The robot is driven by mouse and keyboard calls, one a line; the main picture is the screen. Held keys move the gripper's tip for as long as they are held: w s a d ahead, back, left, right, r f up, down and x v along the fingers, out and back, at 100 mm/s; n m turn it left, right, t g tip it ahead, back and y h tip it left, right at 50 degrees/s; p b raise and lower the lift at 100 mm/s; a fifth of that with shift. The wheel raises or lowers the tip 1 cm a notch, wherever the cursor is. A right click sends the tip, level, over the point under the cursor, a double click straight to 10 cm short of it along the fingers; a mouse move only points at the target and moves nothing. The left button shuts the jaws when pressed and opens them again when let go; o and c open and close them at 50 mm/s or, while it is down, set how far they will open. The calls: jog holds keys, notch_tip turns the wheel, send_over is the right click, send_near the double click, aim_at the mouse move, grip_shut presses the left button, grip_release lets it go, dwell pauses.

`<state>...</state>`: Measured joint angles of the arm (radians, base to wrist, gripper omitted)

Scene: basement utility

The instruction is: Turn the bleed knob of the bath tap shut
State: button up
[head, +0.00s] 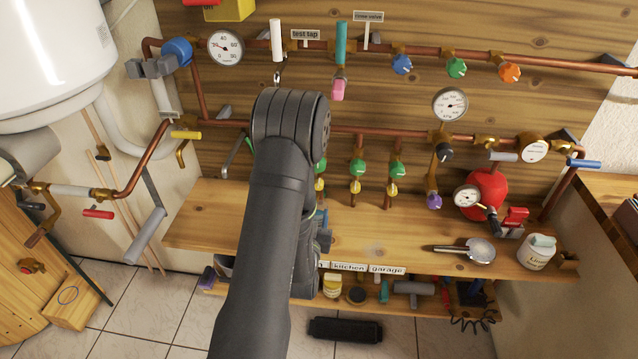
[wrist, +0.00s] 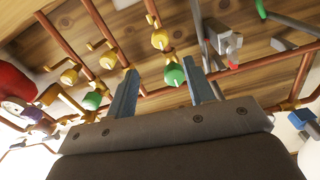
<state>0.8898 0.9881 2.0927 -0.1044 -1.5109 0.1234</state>
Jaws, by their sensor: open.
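Three pipe drops each carry a green knob and a yellow knob, and labels on the shelf edge below read kitchen (head: 348,267) and garage (head: 387,269). The label to their left is mostly hidden by my arm. The left drop's yellow bleed knob (head: 320,186), apparently the bath one, shows just right of my arm. In the wrist view it seems to be the rightmost yellow knob (wrist: 160,40), with its green knob (wrist: 175,75) nearer. My gripper (wrist: 159,67) is open and empty, short of the yellow knob. Its fingertips are hidden in the head view.
The other yellow knobs (wrist: 108,60) are close by. A red vessel (head: 484,190) and a dial gauge (head: 467,196) stand to the right. The wooden shelf (head: 370,235) juts out below, with a round metal tool (head: 480,250) on it.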

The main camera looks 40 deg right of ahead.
jog(key=x, duration=1.3)
jog(key=shift+w+d, duration=0.25)
